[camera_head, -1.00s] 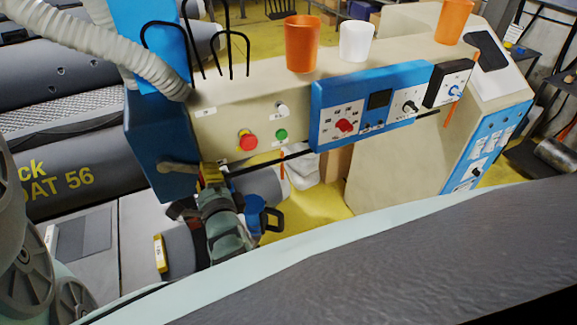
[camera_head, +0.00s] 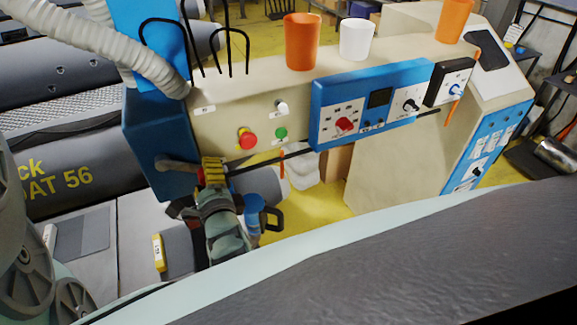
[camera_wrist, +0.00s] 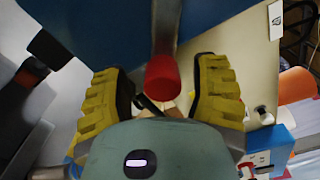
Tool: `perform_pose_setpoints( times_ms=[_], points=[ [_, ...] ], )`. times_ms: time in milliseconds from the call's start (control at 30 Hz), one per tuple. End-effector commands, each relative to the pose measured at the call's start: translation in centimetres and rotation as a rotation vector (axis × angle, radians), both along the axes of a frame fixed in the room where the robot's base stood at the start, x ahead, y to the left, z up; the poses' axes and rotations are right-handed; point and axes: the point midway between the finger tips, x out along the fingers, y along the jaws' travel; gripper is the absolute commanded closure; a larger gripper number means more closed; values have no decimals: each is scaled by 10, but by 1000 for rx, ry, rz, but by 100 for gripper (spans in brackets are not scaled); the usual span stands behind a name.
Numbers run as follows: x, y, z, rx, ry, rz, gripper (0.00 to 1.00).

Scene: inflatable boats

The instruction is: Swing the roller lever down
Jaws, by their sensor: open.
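The roller lever (camera_head: 178,164) is a grey bar on the dark blue housing, with a red grip at its free end. In the wrist view the red grip (camera_wrist: 163,76) hangs from the grey bar between the yellow fingers. My gripper (camera_head: 213,170) is at the lever's end; in the wrist view my gripper (camera_wrist: 162,84) is open, with a gap visible on both sides of the grip. In the head view the fingers partly hide the grip.
The beige machine body carries a red button (camera_head: 247,139), a green button (camera_head: 281,133) and a blue control panel (camera_head: 372,103). A dark rail runs along its front beside my gripper. A grey inflatable boat (camera_head: 65,165) lies at left. Orange and white cups stand on top.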

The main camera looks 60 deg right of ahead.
Motion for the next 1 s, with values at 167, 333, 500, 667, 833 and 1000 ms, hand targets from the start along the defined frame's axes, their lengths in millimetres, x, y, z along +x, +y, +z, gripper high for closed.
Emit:
perform_pose_setpoints(
  times_ms=[167, 333, 500, 667, 833, 1000],
  points=[
    [0, 0, 1, -2, -2, 1, 39],
    [0, 0, 4, -3, -4, -1, 39],
    [-1, -1, 19, -6, -10, -2, 39],
    [0, -1, 38, -7, -11, -2, 39],
    [0, -1, 60, -8, -12, -2, 39],
    [0, -1, 80, -7, -8, -1, 39]
  ],
)
